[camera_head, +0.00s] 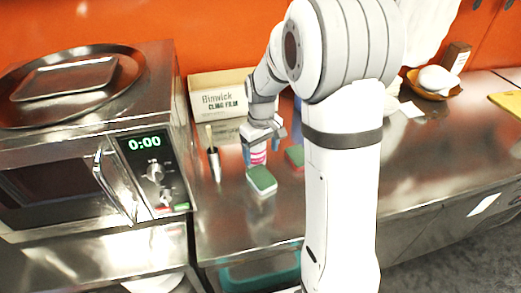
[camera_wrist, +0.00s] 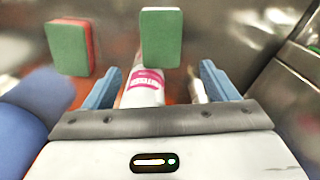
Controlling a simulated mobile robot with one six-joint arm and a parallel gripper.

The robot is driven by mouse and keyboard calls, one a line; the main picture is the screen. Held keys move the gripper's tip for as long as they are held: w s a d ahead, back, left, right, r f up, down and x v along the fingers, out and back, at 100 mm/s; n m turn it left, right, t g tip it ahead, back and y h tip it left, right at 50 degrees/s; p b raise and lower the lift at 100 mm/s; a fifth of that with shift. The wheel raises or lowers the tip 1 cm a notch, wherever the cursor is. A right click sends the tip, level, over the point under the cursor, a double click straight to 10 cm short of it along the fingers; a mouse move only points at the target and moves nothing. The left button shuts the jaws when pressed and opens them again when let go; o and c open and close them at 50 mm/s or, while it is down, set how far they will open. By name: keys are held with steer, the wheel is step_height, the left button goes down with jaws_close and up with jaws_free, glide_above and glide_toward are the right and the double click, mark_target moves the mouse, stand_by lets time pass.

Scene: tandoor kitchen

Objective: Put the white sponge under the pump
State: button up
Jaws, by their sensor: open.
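The white sponge (camera_head: 261,180) has a green top and a pale side. It lies on the steel counter just in front of my gripper (camera_head: 263,133). In the wrist view this sponge (camera_wrist: 161,39) is beyond the fingertips, near the top centre. My gripper (camera_wrist: 161,84) is open with blue fingers apart and no sponge between them. A bottle with a pink label (camera_wrist: 144,86) shows between the fingers in the wrist view, and below my gripper in the head view (camera_head: 258,156). I cannot tell whether it has a pump; its top is hidden.
A red sponge with a green top (camera_head: 295,156) lies right of the white one. A brush in a holder (camera_head: 213,163) stands left, beside the microwave oven (camera_head: 100,150). A cling film box (camera_head: 218,95) is behind. The counter's right side is mostly clear.

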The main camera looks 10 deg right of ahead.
step_height(320, 180, up, 12)
steer(key=shift+r, duration=0.45)
steer(key=shift+s+r, duration=0.2)
steer(key=shift+s, duration=0.05)
steer(key=s+f+m+t, duration=0.2)
steer(key=s+m+t, duration=0.1)
steer(key=s, duration=1.8)
steer(key=shift+s+m, duration=0.2)
steer(key=shift+m, duration=0.5)
